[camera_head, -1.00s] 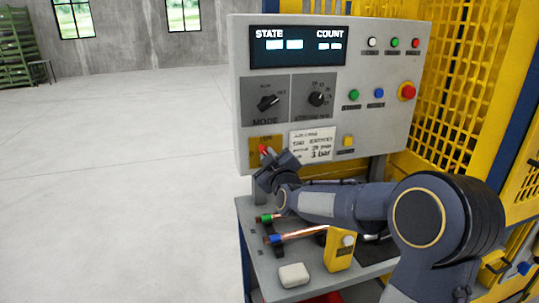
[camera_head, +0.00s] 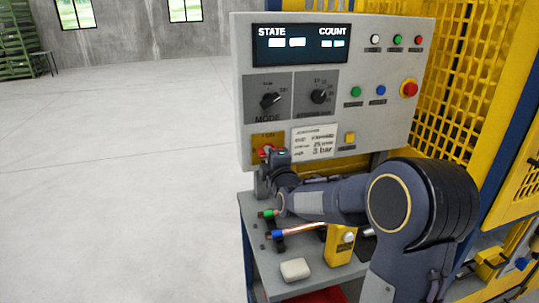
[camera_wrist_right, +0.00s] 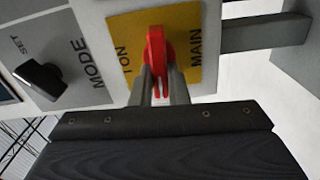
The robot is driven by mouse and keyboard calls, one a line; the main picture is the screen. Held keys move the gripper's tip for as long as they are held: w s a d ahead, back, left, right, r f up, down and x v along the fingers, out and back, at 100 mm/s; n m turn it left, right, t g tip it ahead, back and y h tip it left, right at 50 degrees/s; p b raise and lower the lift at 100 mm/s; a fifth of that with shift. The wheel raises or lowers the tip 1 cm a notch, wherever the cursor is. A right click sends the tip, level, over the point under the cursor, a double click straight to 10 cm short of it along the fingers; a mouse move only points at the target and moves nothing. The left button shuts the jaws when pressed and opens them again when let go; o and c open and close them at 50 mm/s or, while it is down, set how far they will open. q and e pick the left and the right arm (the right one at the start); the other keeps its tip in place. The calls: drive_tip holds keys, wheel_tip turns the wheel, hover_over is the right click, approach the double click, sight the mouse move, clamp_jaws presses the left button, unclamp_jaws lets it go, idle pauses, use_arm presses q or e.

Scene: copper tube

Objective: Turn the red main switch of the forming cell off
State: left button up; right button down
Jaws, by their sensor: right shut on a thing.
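The red main switch (camera_head: 265,150) sits on a yellow plate at the lower left of the grey control panel (camera_head: 385,100). In the right wrist view the red knob (camera_wrist_right: 155,48) stands on the yellow plate (camera_wrist_right: 185,30) marked MAIN and ON. My right gripper (camera_head: 272,157) is at the switch, its fingers (camera_wrist_right: 160,82) shut on the lower part of the red knob. The gripper hides part of the plate in the head view. My left gripper is not in view.
Above the switch are the black MODE knob (camera_head: 270,100) and another selector (camera_head: 319,96). A red emergency button (camera_head: 409,89) is at the panel's right. Below, a shelf holds a copper tube (camera_head: 305,229), a yellow device (camera_head: 339,245) and a white block (camera_head: 295,270). Yellow mesh guarding stands right.

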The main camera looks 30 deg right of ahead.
drive_tip(key=shift+f+n, duration=0.15)
drive_tip(key=shift+n, duration=0.45)
drive_tip(key=c, duration=1.4)
unclamp_jaws()
drive_tip(key=v, duration=0.7)
drive_tip(key=shift+s, duration=0.4)
drive_tip(key=shift+a, duration=0.1)
